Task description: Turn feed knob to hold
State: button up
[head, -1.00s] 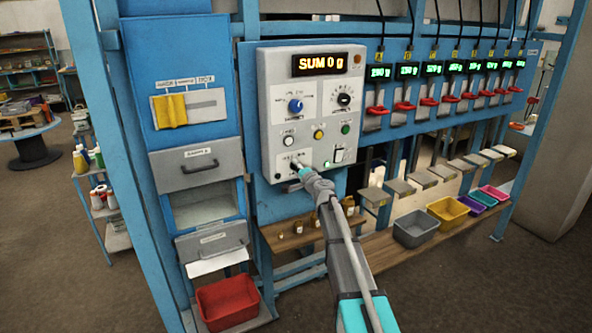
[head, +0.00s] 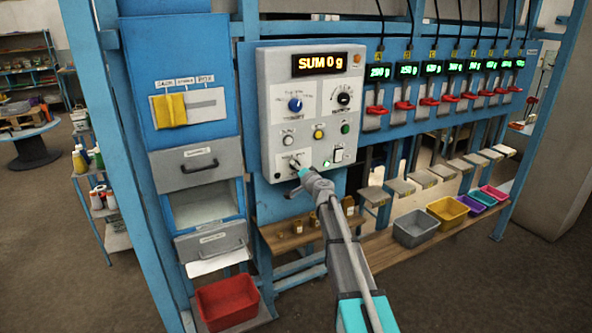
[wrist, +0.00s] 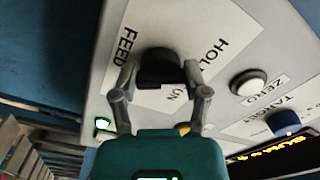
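The feed knob (wrist: 160,68) is a black knob on the grey control panel (head: 262,100), with FEED, HOLD and RUN lettering around it in the wrist view. Its pointing direction cannot be made out. My gripper (wrist: 160,76) has its two grey fingers spread, one on each side of the knob. A narrow gap seems to show beside the knob, and firm contact cannot be confirmed. In the head view my gripper (head: 294,164) is at the panel's lower left and largely hides the knob.
The panel also carries a blue knob (head: 295,104), a black dial (head: 344,99), a white ZERO button (wrist: 248,83), a yellow button (head: 319,134) and a white switch (head: 338,155). The display (head: 326,64) reads SUM 0 g. A wooden shelf (head: 285,240) with small weights lies below.

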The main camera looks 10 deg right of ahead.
jog(key=o, duration=0.5)
jog(key=shift+c, duration=0.2)
jog(key=shift+s, duration=0.1)
jog(key=v, duration=1.2)
